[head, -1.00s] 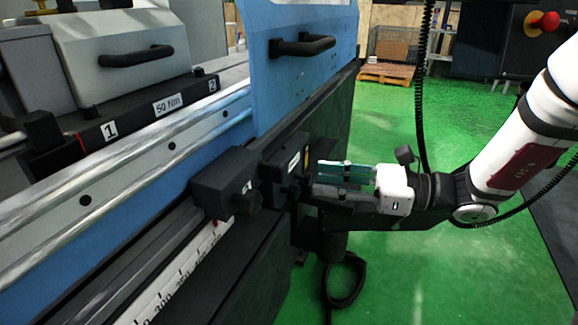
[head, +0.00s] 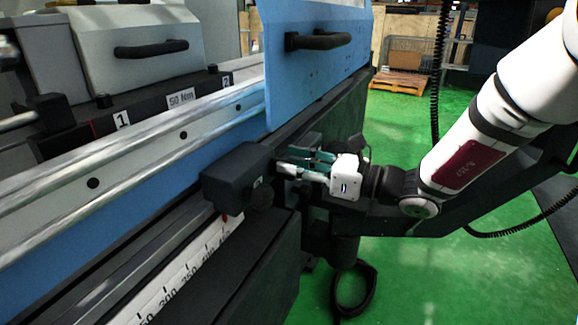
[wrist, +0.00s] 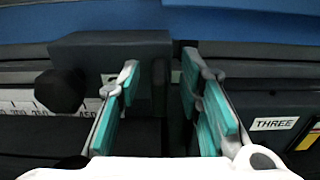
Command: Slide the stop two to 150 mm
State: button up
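A dark block-shaped stop (head: 238,178) with a round black knob sits on the rail above the white scale (head: 177,282); I take it as stop two, but its label is not readable. In the wrist view this stop (wrist: 105,52) has its knob (wrist: 60,91) at left, near the 450 mark. My gripper (head: 284,163) is at its right end. In the wrist view my gripper (wrist: 160,68) has its teal-padded fingers apart, the left one in front of the stop's right part and the right one past its right edge. Contact cannot be told.
A blue door (head: 315,75) with a black handle (head: 320,39) stands behind the rail. A dark ledge (head: 248,275) runs in front of the scale. Green floor (head: 420,270) is open at right.

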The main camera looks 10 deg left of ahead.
jog(key=shift+x, duration=0.8)
jog(key=shift+c, duration=0.5)
grip_shut()
